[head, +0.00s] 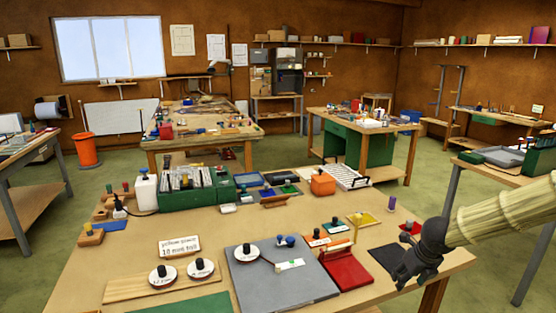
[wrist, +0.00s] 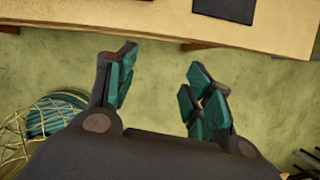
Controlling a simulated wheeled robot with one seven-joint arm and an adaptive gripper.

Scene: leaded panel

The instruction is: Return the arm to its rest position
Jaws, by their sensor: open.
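My gripper (head: 416,267) is at the right front corner of the near wooden workbench (head: 215,215) in the head view, at the end of my pale, ribbed arm. In the wrist view my gripper (wrist: 160,90) has its two teal-padded fingers spread apart, with only the green floor (wrist: 155,70) between them. It holds nothing. The bench's edge (wrist: 265,38) runs across the top of the wrist view, just beyond the fingertips. A dark square (wrist: 224,8) lies on the bench there.
The near bench carries a grey board (head: 278,278), a red tray (head: 345,268), a small sign (head: 180,246) and an orange box (head: 323,184). A wire-like round object (wrist: 50,120) stands at the lower left of the wrist view. Green floor (head: 410,190) lies open behind the bench.

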